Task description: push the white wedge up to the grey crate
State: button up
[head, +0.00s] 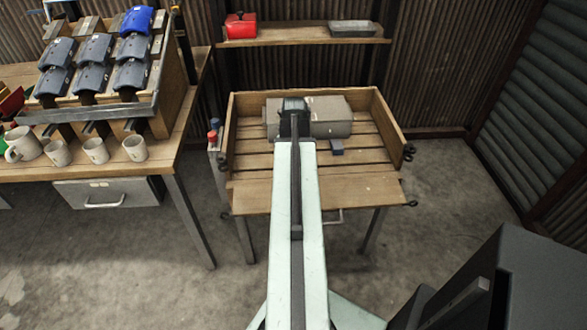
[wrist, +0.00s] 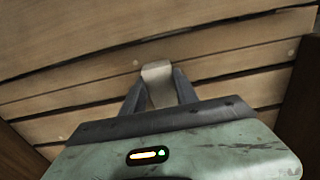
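The white wedge (wrist: 157,80) shows in the wrist view as a small pale block between the two dark fingers of my gripper (wrist: 160,88). The fingers lie along both its sides, with no clear gap, and its far end reaches slightly past the fingertips. In the head view, my gripper (head: 293,106) is over the slatted wooden tray table, and the wedge is hidden behind my arm. A grey crate-like box (head: 331,115) lies near the tray's back, partly covered by my gripper. It cannot be made out in the wrist view.
The wooden tray (head: 262,194) has raised sides and back. A small blue-grey block (head: 336,147) lies on its slats. A shelf behind carries a red object (head: 241,26) and a grey box (head: 352,28). A bench with mugs (head: 96,150) stands left.

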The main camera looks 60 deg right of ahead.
jog(key=shift+w+d, duration=0.1)
jog(key=shift+d, duration=0.05)
dwell(0.5)
jog(key=shift+w+d, duration=0.95)
jog(key=shift+d, duration=0.35)
jog(key=shift+w+d, duration=0.95)
jog(key=shift+d, duration=0.4)
jog(key=shift+w+d, duration=0.95)
jog(key=shift+d, duration=0.35)
jog(key=o, duration=1.2)
notch_tip(320, 180, up, 8)
jog(key=p, duration=0.8)
